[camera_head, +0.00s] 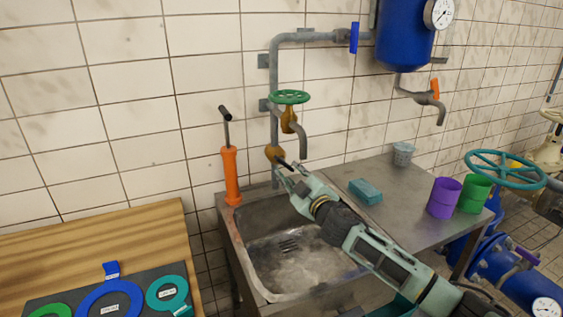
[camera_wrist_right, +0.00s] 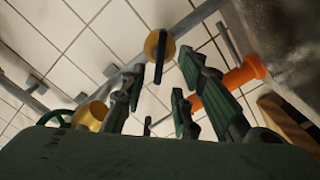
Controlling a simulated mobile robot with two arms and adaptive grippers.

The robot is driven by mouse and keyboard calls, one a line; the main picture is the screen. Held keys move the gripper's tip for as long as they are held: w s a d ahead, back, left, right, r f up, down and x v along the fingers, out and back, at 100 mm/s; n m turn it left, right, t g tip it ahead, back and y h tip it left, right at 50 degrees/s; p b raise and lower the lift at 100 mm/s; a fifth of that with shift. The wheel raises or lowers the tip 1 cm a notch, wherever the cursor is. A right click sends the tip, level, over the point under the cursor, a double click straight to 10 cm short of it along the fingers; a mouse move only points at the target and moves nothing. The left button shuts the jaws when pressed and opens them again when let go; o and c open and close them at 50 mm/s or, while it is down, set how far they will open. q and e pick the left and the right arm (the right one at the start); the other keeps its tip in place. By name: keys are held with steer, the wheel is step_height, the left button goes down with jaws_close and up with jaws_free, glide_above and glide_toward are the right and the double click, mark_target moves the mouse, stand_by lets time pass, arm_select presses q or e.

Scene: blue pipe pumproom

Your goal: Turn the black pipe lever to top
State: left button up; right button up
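The black pipe lever (camera_head: 284,164) sticks out from a brass-yellow valve (camera_head: 273,152) low on the grey wall pipe, above the sink. In the head view it points down and right, toward my right gripper (camera_head: 289,174). In the right wrist view the lever (camera_wrist_right: 161,57) is a dark bar across the round valve face (camera_wrist_right: 153,45). My right gripper (camera_wrist_right: 163,75) is open there, with the lever showing between its fingertips. I cannot tell whether a finger touches it. My left gripper is not in view.
A green handwheel (camera_head: 290,97) and curved spout sit just above the valve. An orange pump (camera_head: 231,175) stands at left on the sink's edge (camera_head: 226,222). A teal sponge (camera_head: 366,191) and purple cup (camera_head: 444,197) are on the counter to the right.

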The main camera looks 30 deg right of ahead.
mark_target(284, 165)
steer(key=w, duration=0.6)
steer(key=shift+w+d, duration=0.15)
steer(key=shift+w, duration=0.1)
steer(key=shift+c, duration=0.5)
jaws_close()
steer(key=shift+f, duration=0.1)
